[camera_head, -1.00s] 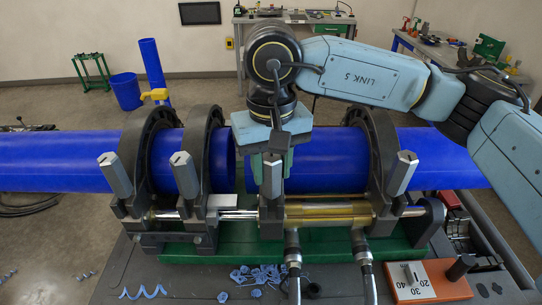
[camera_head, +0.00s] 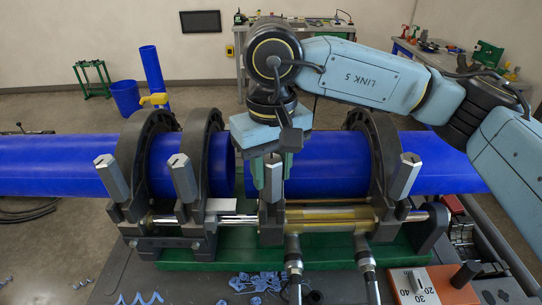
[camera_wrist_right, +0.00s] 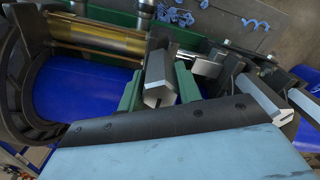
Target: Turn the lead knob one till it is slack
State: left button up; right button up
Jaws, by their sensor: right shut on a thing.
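A row of grey hexagonal clamp knobs stands along the front of the pipe clamp. The third knob from the left (camera_head: 273,180) is under my right gripper (camera_head: 272,168). In the wrist view this knob (camera_wrist_right: 157,88) stands between the two green fingers of my right gripper (camera_wrist_right: 159,90), which is shut on it. The other knobs are the far left one (camera_head: 113,177), the second one (camera_head: 183,177) and the far right one (camera_head: 404,176). I cannot tell from the frames which one is called lead, nor how tight any is. My left gripper is not in view.
Two blue pipes (camera_head: 50,163) (camera_head: 325,162) lie in the black clamp rings (camera_head: 140,155), with a gap between their ends. A brass-coloured cylinder (camera_head: 330,216) and hoses (camera_head: 295,265) lie in front. An orange block (camera_head: 435,287) sits at the lower right. Blue shavings (camera_head: 262,282) litter the cart.

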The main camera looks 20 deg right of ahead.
jog(key=shift+f+n+b, duration=0.1)
jog(key=shift+n+b, duration=0.3)
jog(key=shift+n+b, duration=0.4)
jog(key=shift+n, duration=0.1)
jog(key=shift+n+b, duration=0.6)
jog(key=shift+n, duration=0.4)
